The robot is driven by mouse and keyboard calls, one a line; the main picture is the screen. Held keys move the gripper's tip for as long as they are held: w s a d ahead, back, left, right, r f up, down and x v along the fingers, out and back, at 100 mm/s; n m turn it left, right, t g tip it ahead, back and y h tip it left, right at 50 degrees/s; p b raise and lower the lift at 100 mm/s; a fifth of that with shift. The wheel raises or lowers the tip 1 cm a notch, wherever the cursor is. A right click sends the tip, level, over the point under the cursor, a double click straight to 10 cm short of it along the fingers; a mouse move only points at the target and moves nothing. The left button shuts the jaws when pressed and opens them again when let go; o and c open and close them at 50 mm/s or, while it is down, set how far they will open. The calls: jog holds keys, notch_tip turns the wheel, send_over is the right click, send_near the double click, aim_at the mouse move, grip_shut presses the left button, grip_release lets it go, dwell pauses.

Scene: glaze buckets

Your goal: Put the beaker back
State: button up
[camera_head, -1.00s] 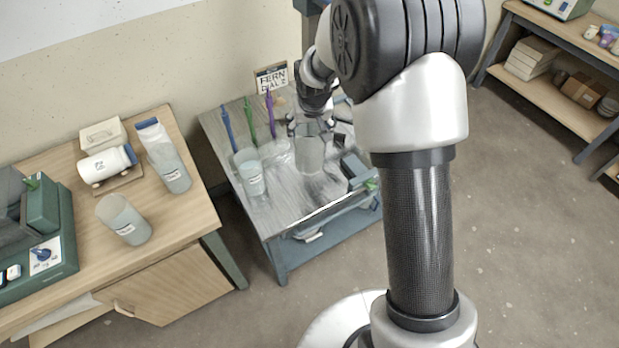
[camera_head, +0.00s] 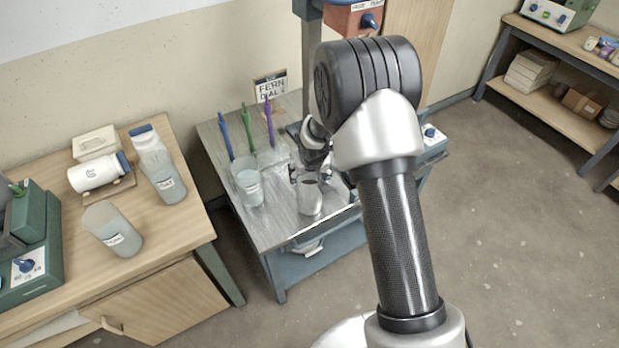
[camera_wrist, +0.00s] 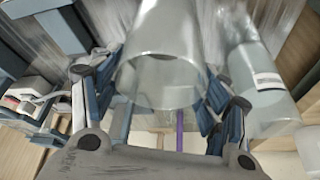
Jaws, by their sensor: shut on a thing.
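My gripper (camera_head: 311,175) is shut on a clear, empty-looking beaker (camera_head: 310,203), above the grey bench. In the wrist view my gripper (camera_wrist: 163,92) has its fingers on either side of the beaker (camera_wrist: 165,60), whose open rim faces the camera. The beaker looks roughly upright in the head view; I cannot tell whether its base touches the bench. A second clear beaker (camera_head: 249,187) with a white label and pale contents stands to its left. It also shows at the right in the wrist view (camera_wrist: 262,90).
The grey bench (camera_head: 280,222) has blue (camera_head: 226,136), green (camera_head: 247,130) and purple (camera_head: 269,122) upright tools at its back, near a FERN DIAL sign (camera_head: 270,84).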

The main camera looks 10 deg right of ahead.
jog(key=shift+w+f, duration=0.1)
jog(key=shift+f, duration=0.1)
jog(key=shift+f, duration=0.15)
jog(key=o, duration=2)
jog(key=shift+o, duration=0.2)
